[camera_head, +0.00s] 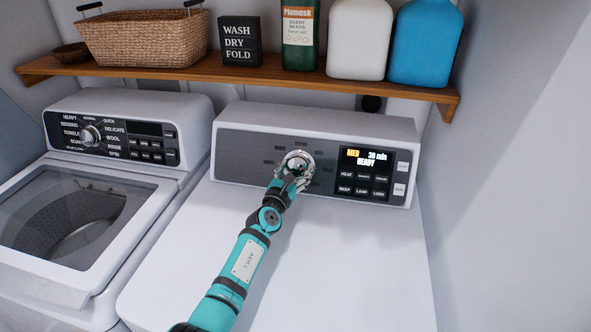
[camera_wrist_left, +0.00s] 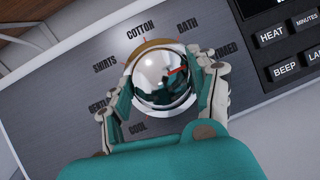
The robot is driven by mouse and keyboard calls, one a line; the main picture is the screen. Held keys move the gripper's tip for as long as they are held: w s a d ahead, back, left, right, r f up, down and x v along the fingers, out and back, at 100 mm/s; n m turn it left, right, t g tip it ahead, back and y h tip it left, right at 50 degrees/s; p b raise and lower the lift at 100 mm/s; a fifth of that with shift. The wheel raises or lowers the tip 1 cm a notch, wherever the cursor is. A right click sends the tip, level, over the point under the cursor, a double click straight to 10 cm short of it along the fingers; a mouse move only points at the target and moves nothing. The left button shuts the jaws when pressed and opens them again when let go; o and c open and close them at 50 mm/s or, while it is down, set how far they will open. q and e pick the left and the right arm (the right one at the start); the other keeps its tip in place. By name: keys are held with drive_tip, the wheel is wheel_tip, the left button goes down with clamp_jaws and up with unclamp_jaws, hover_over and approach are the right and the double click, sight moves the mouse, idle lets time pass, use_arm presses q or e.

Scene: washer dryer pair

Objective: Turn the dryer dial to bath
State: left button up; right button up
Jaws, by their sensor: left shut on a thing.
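The dryer dial (camera_head: 299,160) is a shiny chrome knob on the grey panel of the right-hand machine. It also shows close up in the left wrist view (camera_wrist_left: 160,85), ringed by labels including SHIRTS, COTTON, BATH (camera_wrist_left: 188,25) and COOL. A red mark on the knob points up and right, roughly toward the partly hidden label right of BATH. My left gripper (camera_head: 295,172) is shut on the dial, with fingers on its left and right sides. The fingers cover parts of some labels. My right gripper is not in view.
The dryer display (camera_head: 366,159) reads MED, 30 min, READY, with buttons below. The washer (camera_head: 80,215) stands at the left with its own dial. A wooden shelf (camera_head: 240,75) above holds a basket, a box and several bottles. A wall bounds the right.

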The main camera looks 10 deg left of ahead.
use_arm(q)
drive_tip(key=n+y+p, duration=0.1)
drive_tip(key=n, duration=0.1)
drive_tip(key=shift+d+n+y, duration=0.1)
drive_tip(key=shift+n+y, duration=0.7)
drive_tip(key=shift+n, duration=0.6)
drive_tip(key=n+y, duration=0.2)
drive_tip(key=n, duration=0.1)
drive_tip(key=shift+d, duration=0.15)
drive_tip(key=shift+f+n+y, duration=0.1)
drive_tip(key=shift+n+y, duration=0.8)
drive_tip(key=shift+n, duration=0.9)
drive_tip(key=o, duration=1.2)
